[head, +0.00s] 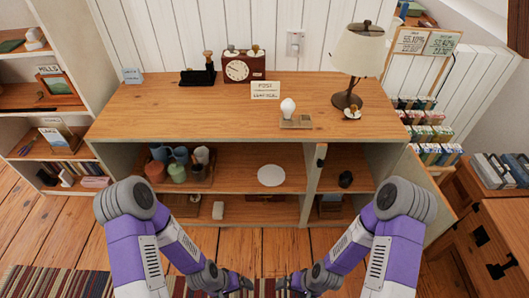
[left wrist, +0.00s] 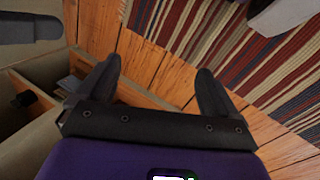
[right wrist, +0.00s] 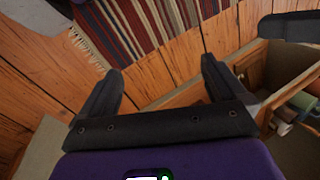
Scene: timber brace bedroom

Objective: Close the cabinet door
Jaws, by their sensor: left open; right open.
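The wooden cabinet (head: 215,112) stands in front of me with its shelves exposed. A pale panel with a wood-coloured edge, which looks like its door (head: 425,178), stands swung outward at the cabinet's right end. My right arm hides part of it. My left gripper (head: 250,284) and right gripper (head: 281,284) are low in front of the cabinet, close together, apart from the door. Both are open and empty in the left wrist view (left wrist: 155,85) and right wrist view (right wrist: 160,80).
A lamp (head: 358,55), clock (head: 241,68) and light bulb (head: 288,107) stand on the cabinet top. A wooden desk (head: 505,235) is close to the right of the door. A striped rug (head: 60,283) lies on the floor.

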